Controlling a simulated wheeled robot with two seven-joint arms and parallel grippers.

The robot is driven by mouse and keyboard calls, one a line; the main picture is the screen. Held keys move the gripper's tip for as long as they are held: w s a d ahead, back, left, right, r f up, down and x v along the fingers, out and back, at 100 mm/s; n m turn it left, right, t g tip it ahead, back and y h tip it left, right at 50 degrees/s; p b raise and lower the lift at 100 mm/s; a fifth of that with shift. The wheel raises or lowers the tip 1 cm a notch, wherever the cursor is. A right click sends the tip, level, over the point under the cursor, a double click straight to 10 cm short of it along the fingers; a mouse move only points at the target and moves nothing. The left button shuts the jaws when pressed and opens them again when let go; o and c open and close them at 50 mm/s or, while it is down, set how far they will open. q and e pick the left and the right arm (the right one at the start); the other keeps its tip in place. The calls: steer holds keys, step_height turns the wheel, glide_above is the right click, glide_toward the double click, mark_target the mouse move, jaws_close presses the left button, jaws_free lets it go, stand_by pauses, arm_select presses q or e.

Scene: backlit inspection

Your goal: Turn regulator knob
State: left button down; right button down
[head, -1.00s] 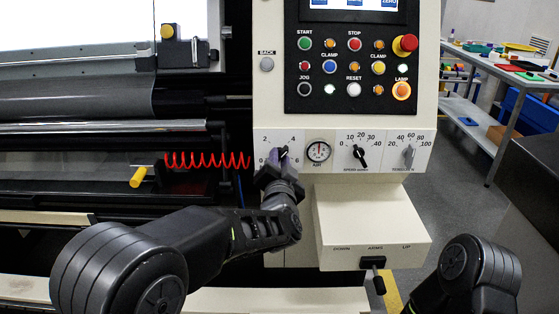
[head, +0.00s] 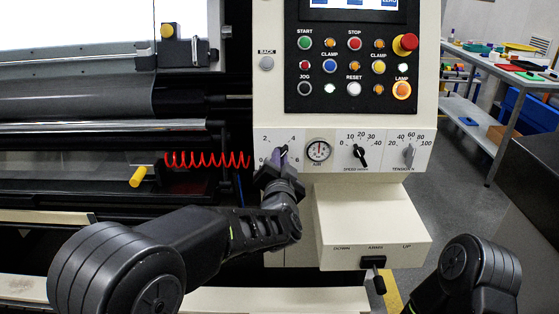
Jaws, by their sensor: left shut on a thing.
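The regulator knob (head: 283,152) sits on the white strip of the control panel, left of the round air gauge (head: 318,151). The gauge needle points roughly upward. My right arm shows at the lower right, but its gripper is out of view.
The black speed knob (head: 360,156) and grey tension knob (head: 409,155) are further right. A cream box (head: 372,225) with a black lever (head: 378,280) juts out below. A red coiled hose (head: 207,160) runs left of the knob. Lit buttons are above.

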arm_select(q)
steer(key=shift+f+n+b, duration=0.2)
steer(key=shift+n+b, duration=9.3)
steer(key=shift+n, duration=6.3)
steer(key=c, duration=1.5)
jaws_free()
steer(key=shift+a+r, duration=0.1)
